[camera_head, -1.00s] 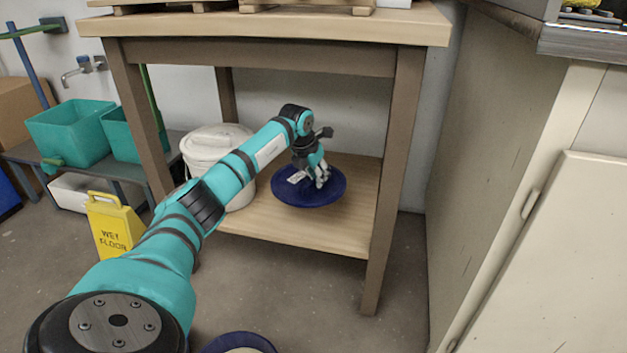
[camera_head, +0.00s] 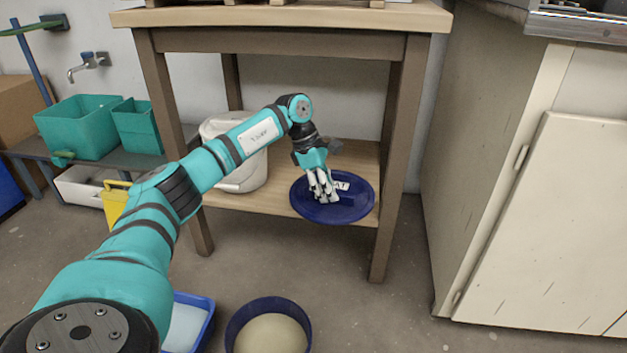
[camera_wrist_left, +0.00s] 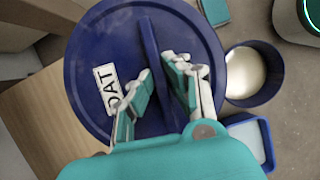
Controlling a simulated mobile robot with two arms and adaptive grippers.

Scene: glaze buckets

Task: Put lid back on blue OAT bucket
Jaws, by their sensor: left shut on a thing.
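The round dark blue lid (camera_head: 357,206) has a white label, which reads OAT in the left wrist view (camera_wrist_left: 88,55). My left gripper (camera_head: 324,197) is shut on the lid's raised bar handle, with a finger on each side of it in the left wrist view (camera_wrist_left: 160,75). The lid is about level and shows past the lower shelf's front edge in the head view. The open blue bucket (camera_head: 240,317), with cream glaze inside, stands on the floor below and is cut off by the picture's bottom edge. It also shows in the left wrist view (camera_wrist_left: 271,88). My right gripper is out of view.
A white bucket (camera_head: 245,178) stands on the lower shelf (camera_head: 270,205) of the wooden table, partly behind my left arm. A blue tray (camera_head: 205,305) lies left of the open bucket. A table leg (camera_head: 389,180) and pale cabinet (camera_head: 540,220) are right. Floor right of the bucket is clear.

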